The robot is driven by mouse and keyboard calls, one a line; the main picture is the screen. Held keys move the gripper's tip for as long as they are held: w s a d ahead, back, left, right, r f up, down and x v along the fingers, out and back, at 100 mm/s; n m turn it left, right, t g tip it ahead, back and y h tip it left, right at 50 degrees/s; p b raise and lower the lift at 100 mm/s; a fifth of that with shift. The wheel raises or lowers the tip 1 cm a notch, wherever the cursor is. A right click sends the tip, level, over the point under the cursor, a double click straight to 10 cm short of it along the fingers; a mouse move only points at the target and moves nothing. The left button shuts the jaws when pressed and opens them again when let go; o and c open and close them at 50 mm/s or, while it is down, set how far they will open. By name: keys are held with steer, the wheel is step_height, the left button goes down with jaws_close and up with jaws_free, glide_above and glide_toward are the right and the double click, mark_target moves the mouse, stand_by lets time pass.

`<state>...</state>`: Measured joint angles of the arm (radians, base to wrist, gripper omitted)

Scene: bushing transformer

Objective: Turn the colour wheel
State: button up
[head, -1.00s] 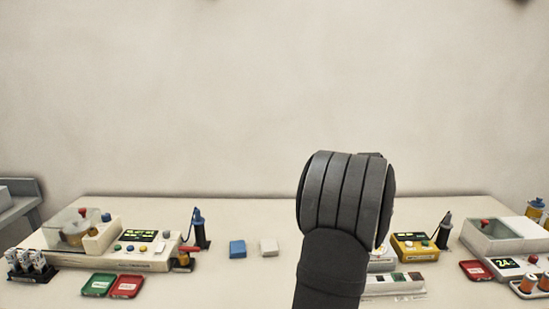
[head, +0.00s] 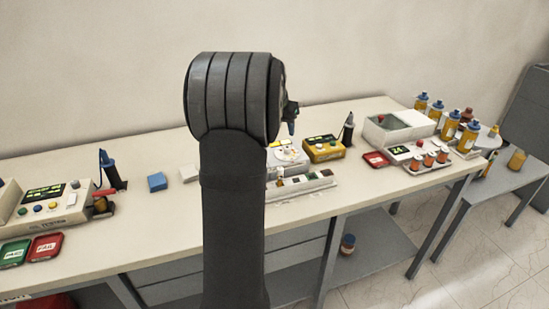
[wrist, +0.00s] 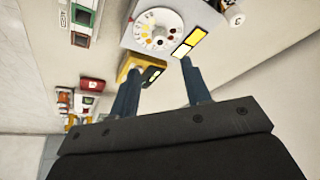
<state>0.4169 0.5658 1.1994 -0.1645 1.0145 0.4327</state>
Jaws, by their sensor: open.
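The colour wheel (wrist: 158,30) is a white round dial with a ring of small coloured dots, on a grey-white device with a yellow display beside it. In the head view the wheel (head: 288,155) shows only partly, just right of my arm. My gripper (wrist: 160,68) is open and empty in the wrist view. Its two blue-grey fingers are apart, with their tips below the wheel in the picture; whether they touch anything cannot be told. In the head view only a dark bit of the gripper (head: 291,112) shows past my arm, above the wheel device.
A yellow box (head: 323,148) with a probe stands right of the wheel device. A long tray of colour samples (head: 305,183) lies in front of it. A blue block (head: 157,182) and a white block (head: 188,173) lie to the left. Several bottles stand at the right end.

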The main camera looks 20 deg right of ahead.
mark_target(287, 147)
step_height(287, 147, up, 6)
steer(key=a+r+m, duration=0.1)
steer(key=a+m, duration=0.1)
steer(key=a, duration=0.1)
steer(key=shift+m+g+h, duration=0.3)
steer(key=shift+g+h, duration=0.1)
steer(key=x, duration=1.7)
steer(key=shift+s+f, duration=0.35)
jaws_close()
steer(key=shift+a, duration=0.1)
steer(key=m+g, duration=0.1)
steer(key=m, duration=0.2)
steer(key=shift+w+m, duration=0.1)
steer(key=shift+m, duration=0.2)
steer(key=shift+w+m+g+h, duration=0.1)
steer(key=shift+m+g+h, duration=0.2)
steer(key=shift+m+g, duration=0.95)
steer(key=shift+m+t, duration=0.35)
steer(key=shift+m, duration=0.3)
